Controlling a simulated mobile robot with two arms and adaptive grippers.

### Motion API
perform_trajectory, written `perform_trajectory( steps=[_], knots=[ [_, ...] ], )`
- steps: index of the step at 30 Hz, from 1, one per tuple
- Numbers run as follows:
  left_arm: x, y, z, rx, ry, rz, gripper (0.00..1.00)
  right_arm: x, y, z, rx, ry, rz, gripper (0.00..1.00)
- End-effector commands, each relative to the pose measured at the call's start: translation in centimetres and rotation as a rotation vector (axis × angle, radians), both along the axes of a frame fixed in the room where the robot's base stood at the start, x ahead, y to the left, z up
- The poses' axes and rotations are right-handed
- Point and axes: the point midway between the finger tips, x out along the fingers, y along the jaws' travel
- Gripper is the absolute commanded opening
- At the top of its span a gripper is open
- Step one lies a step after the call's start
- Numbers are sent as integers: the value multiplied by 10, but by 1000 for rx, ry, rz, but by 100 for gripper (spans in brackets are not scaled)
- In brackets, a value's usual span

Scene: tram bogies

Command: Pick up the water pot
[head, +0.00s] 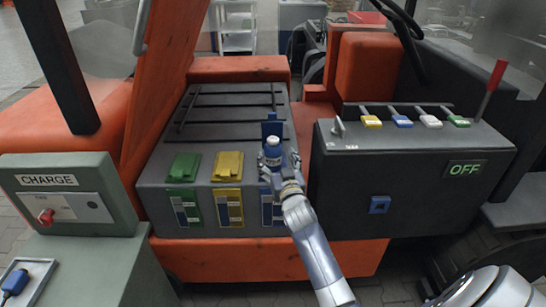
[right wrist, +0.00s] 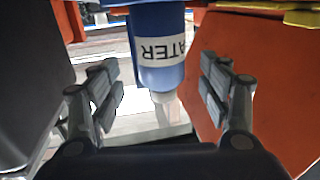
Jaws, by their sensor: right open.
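In the head view a pale-topped piece, seemingly the pot (head: 272,148), shows at the tip of my right gripper (head: 279,166), in front of a raised blue flap (head: 272,128). The gripper hides its lower part. My left gripper is out of view.
Green (head: 184,167) and yellow (head: 228,166) lids lie left of the gripper on the dark box. A CHARGE unit (head: 66,180) is at the left.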

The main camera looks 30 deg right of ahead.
Motion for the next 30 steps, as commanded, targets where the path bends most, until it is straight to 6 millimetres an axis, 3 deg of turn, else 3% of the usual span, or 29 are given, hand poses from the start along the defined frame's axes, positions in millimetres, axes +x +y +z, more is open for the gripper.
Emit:
perform_trajectory(
  steps=[10, 21, 28, 30],
  knots=[
    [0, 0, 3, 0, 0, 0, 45, 40, -13, 1, -2, 1, 0, 71],
    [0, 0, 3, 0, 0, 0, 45, 46, -16, 0, -1, 0, 0, 71],
    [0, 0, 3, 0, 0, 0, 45, 46, -16, 0, -1, 1, 0, 19],
    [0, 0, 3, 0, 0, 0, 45, 46, -16, 0, -1, 1, 1, 19]
  ],
)
